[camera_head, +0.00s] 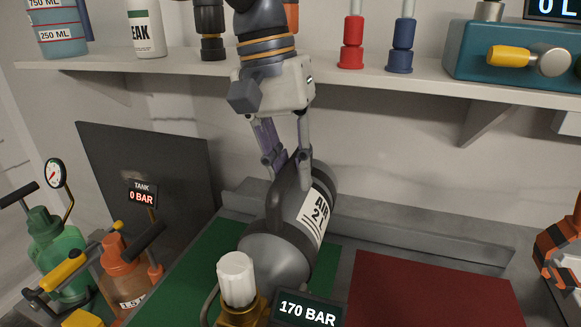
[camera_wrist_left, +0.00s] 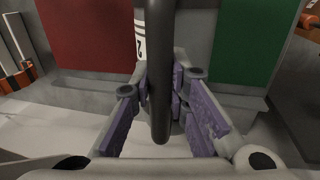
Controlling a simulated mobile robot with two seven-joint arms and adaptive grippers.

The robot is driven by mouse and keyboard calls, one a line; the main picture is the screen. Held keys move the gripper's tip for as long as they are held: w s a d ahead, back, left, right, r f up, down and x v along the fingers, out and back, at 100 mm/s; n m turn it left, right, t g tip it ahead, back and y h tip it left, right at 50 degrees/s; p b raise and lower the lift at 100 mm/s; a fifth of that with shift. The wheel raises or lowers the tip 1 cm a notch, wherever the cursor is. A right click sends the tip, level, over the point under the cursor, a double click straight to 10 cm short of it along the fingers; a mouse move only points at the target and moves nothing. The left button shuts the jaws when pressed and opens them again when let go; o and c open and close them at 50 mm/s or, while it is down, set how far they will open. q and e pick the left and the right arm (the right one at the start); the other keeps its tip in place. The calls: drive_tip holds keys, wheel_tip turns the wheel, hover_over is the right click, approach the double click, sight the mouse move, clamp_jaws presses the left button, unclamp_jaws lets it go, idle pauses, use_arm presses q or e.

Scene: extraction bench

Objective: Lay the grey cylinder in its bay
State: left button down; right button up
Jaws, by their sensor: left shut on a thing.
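The grey cylinder (camera_head: 277,247) has a dark band, a white AIR label and a brass valve with a white knob (camera_head: 237,279). It lies slanted above or on a green mat (camera_head: 205,265); I cannot tell whether it touches it. My left gripper (camera_head: 287,160) comes down from above and is shut on the dark handle at the cylinder's far end. In the left wrist view the dark handle (camera_wrist_left: 160,85) stands between the purple finger pads. My right gripper is not in view.
A bare red mat (camera_head: 430,292) lies right of the cylinder. A 170 BAR display (camera_head: 307,308) is near the valve. A shelf (camera_head: 420,82) with bottles and a teal box (camera_head: 515,55) runs above.

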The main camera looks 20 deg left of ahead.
sight(294, 220)
use_arm(q)
drive_tip(key=shift+d+r, duration=0.2)
drive_tip(key=shift+r, duration=0.05)
drive_tip(key=shift+f, duration=5.05)
drive_tip(key=c, duration=1.5)
unclamp_jaws()
drive_tip(key=shift+o, duration=0.2)
drive_tip(key=shift+f, duration=0.1)
drive_tip(key=shift+s+a+f, duration=0.1)
drive_tip(key=shift+a, duration=0.05)
